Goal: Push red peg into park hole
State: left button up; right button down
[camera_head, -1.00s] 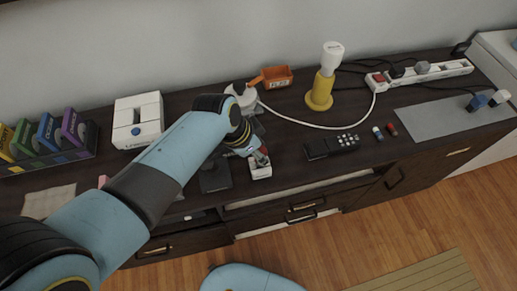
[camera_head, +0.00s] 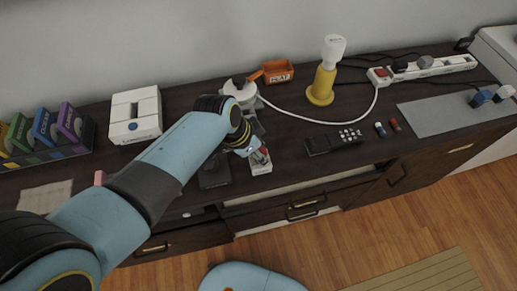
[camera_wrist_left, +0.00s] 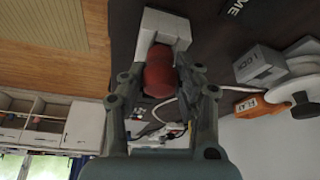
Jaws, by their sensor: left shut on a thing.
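My left gripper (camera_head: 258,155) reaches in from the left over the dark cabinet top. It is shut on the red peg (camera_wrist_left: 159,72), which shows between the two fingers in the left wrist view. A small white block (camera_head: 261,168) lies under the fingertips near the cabinet's front edge. In the left wrist view the white block (camera_wrist_left: 160,24) is right at the peg's far end. The hole is hidden, so I cannot tell how deep the peg sits in it. My right gripper is not in view.
A dark remote-like box (camera_head: 333,141) lies to the right, with a small blue piece (camera_head: 380,129) and a small red piece (camera_head: 394,125) beyond it. A white box (camera_head: 135,114) is left.

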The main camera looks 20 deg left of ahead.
pick_arm(q)
jog(key=shift+f, duration=0.2)
jog(key=o, duration=1.1)
jog(key=shift+o, duration=0.2)
jog(key=shift+r, duration=0.1)
jog(key=v, duration=1.2)
